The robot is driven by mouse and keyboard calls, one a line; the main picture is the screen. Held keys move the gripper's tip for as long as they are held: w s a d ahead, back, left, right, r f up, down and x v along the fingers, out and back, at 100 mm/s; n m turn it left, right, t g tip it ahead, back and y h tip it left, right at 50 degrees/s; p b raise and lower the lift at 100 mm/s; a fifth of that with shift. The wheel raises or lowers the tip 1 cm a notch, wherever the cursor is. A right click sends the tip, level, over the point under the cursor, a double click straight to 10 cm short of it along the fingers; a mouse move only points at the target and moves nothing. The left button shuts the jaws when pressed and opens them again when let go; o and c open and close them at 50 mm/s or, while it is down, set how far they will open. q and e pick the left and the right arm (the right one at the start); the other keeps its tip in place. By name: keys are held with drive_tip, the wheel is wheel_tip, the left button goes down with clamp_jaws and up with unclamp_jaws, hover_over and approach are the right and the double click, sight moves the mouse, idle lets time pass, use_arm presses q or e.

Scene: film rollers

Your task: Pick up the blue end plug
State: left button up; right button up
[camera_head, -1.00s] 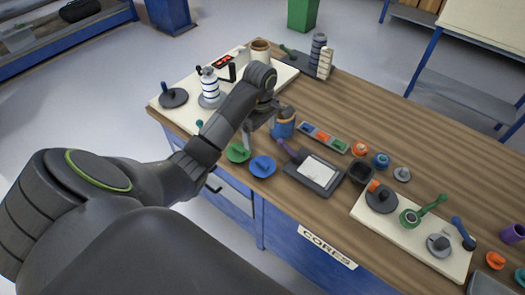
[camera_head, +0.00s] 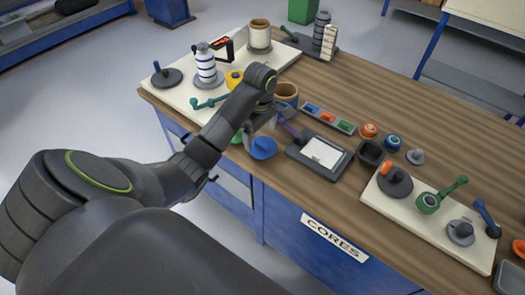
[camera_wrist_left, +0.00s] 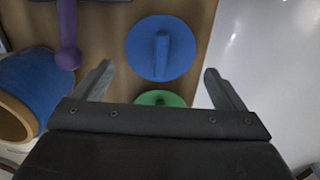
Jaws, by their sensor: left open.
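The blue end plug (camera_head: 263,147) is a flat blue disc with an upright fin, lying near the table's front edge. In the left wrist view the blue end plug (camera_wrist_left: 148,60) is ahead of the fingers, with its fin roughly in line with the gap between them. A green plug (camera_wrist_left: 160,98) shows partly behind the gripper body. My right gripper is not in view.
A blue cup with a tan rim (camera_wrist_left: 45,85) and a purple-handled tool (camera_wrist_left: 67,40) stand near the gripper. A grey tray with a white pad (camera_head: 321,155) is to the right. The table edge is close to the plug, with floor beyond.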

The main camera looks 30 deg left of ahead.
sight(262, 143)
use_arm(q)
drive_tip(key=f, duration=0.1)
drive_tip(key=f+p, duration=0.1)
drive_tip(key=f, duration=0.2)
drive_tip(key=shift+d+p, duration=0.35)
drive_tip(key=shift+f, duration=0.6)
drive_tip(key=c, duration=0.7)
